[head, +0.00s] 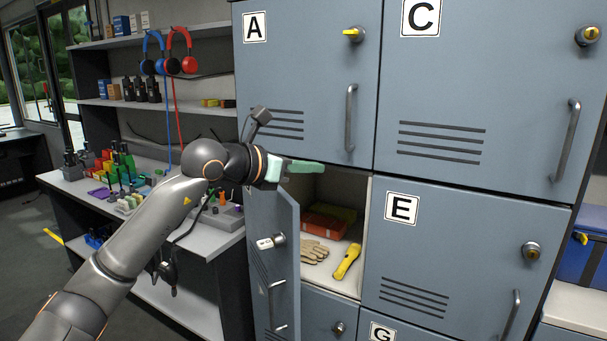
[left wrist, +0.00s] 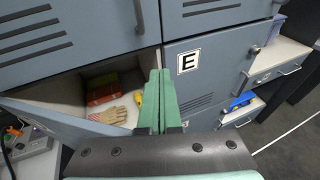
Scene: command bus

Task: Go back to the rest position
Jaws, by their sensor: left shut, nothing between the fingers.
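My left arm reaches in from the left in the head view. Its left gripper (head: 305,166) has green fingers and is shut and empty, in front of the top of an open locker compartment below door A. In the left wrist view the shut fingers (left wrist: 161,100) point toward the lockers, between the open compartment and door E. My right gripper is in neither view.
The open locker door (head: 272,255) swings outward below my gripper. Inside lie a glove (head: 314,251), a yellow flashlight (head: 347,261) and red and yellow boxes (head: 325,222). Door E (head: 450,245) is shut. A cluttered bench (head: 75,185) stands left, with headphones (head: 180,60) above.

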